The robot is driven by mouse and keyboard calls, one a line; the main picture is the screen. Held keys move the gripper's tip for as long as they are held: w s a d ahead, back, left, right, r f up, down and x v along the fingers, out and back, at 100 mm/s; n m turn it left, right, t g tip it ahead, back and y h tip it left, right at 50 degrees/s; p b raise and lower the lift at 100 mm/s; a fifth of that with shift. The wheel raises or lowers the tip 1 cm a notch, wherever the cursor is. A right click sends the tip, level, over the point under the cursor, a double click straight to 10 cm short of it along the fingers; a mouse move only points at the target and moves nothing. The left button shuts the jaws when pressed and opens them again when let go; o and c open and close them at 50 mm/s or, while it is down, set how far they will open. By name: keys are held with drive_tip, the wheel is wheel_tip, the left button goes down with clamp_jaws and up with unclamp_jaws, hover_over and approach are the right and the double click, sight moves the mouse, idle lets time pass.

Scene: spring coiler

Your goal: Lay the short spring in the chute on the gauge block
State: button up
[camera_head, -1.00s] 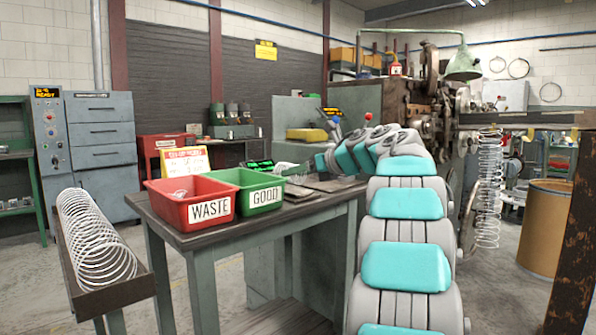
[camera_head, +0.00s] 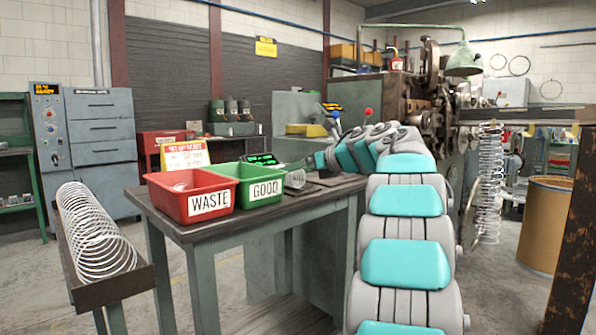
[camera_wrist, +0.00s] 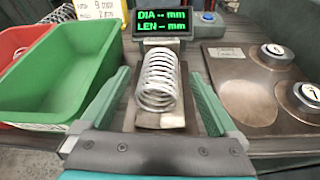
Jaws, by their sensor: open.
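A short silvery spring (camera_wrist: 158,82) lies lengthwise on the pale gauge block (camera_wrist: 160,121), below a green readout (camera_wrist: 161,21) showing dashes for DIA and LEN. How deep it sits in the chute cannot be told, as the spring covers most of the block. My gripper (camera_wrist: 158,76) is open, one green finger on each side of the spring, with visible gaps to both. In the head view the spring (camera_head: 296,179) shows beside the green bin, at the end of my arm; the fingers are hard to make out there.
A green GOOD bin (camera_head: 262,192) and a red WASTE bin (camera_head: 208,206) stand left of the spring on the bench (camera_head: 175,226). A metal plate with numbered round pieces (camera_wrist: 256,90) lies at right. A long spring (camera_head: 92,232) rests in a trough at far left.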

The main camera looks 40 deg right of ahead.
drive_tip(key=a+v, duration=0.1)
drive_tip(key=v, duration=0.6)
drive_tip(key=shift+s+d+b, duration=0.4)
drive_tip(key=shift+d, duration=0.15)
drive_tip(key=shift+r, duration=0.15)
